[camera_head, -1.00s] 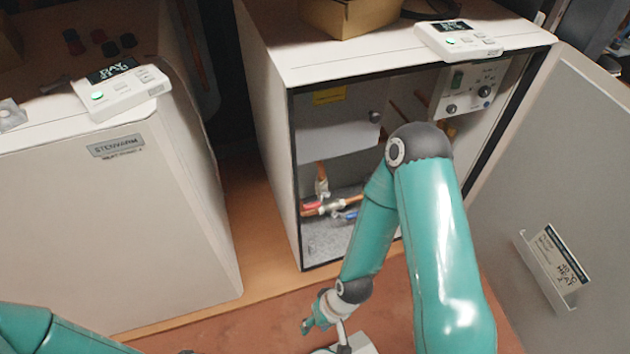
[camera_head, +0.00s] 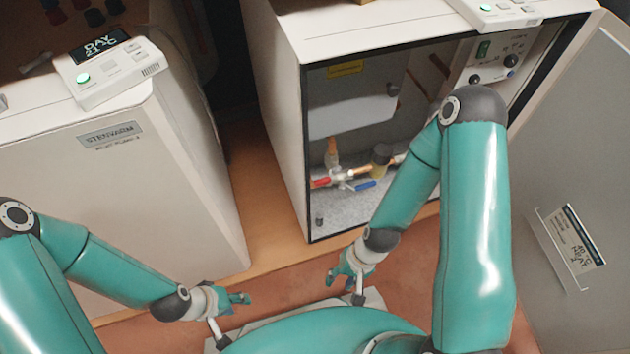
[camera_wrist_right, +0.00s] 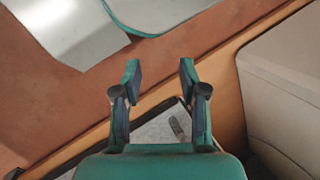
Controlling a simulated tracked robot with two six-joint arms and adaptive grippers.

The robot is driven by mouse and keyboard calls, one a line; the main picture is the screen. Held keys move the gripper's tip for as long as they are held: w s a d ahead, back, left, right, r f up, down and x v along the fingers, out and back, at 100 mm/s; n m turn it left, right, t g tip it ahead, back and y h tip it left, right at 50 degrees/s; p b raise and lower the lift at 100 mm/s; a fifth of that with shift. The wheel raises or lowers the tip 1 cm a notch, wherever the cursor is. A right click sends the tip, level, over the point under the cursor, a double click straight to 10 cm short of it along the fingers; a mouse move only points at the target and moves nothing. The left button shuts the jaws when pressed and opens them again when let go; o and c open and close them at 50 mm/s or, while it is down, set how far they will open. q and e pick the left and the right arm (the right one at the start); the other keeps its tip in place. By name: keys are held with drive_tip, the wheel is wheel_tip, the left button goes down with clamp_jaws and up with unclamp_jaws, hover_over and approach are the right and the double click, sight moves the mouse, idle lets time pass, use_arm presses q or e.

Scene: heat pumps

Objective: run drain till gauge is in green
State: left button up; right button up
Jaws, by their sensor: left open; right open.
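An open white heat pump cabinet (camera_head: 283,110) stands at the centre right. Inside, low down, copper pipework carries a red valve handle (camera_head: 321,183) and a blue valve handle (camera_head: 364,186). A dark round fitting (camera_head: 381,155) sits beside the pipes; I cannot tell whether it is the gauge, and no green zone is readable. My right gripper (camera_head: 345,287) is open and empty, in front of the cabinet's lower opening; its spread fingers also show in the right wrist view (camera_wrist_right: 160,78). My left gripper (camera_head: 231,318) is open and empty, further left over the floor.
The cabinet door (camera_head: 570,190) is swung open to the right and bears a label card. A closed white unit (camera_head: 120,190) stands at left with a thermostat (camera_head: 105,66) reading "DAY 21 °C". A control panel (camera_head: 495,58) sits inside the cabinet's upper right. A floor gap separates the units.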

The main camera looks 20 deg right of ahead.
drive_tip(key=s+r+m+g+y+p, duration=0.35)
drive_tip(key=m+y, duration=0.35)
drive_tip(key=m, duration=1)
drive_tip(key=w+d+r+m+t+y+p, duration=0.2)
drive_tip(key=w+d+r+m+t, duration=0.2)
drive_tip(key=w+d+m+t, duration=0.45)
drive_tip(key=w+d+r+m+t+y+p, duration=0.15)
drive_tip(key=w+d+r+m+t, duration=0.3)
drive_tip(key=m+t, duration=0.65)
drive_tip(key=shift+m+g, duration=0.9)
drive_tip(key=shift+m, duration=0.05)
drive_tip(key=x, duration=1.1)
drive_tip(key=b+x, duration=0.1)
drive_tip(key=x, duration=0.4)
drive_tip(key=shift+w+a+f, duration=0.25)
drive_tip(key=shift+w+f, duration=0.05)
drive_tip(key=shift+w, duration=0.05)
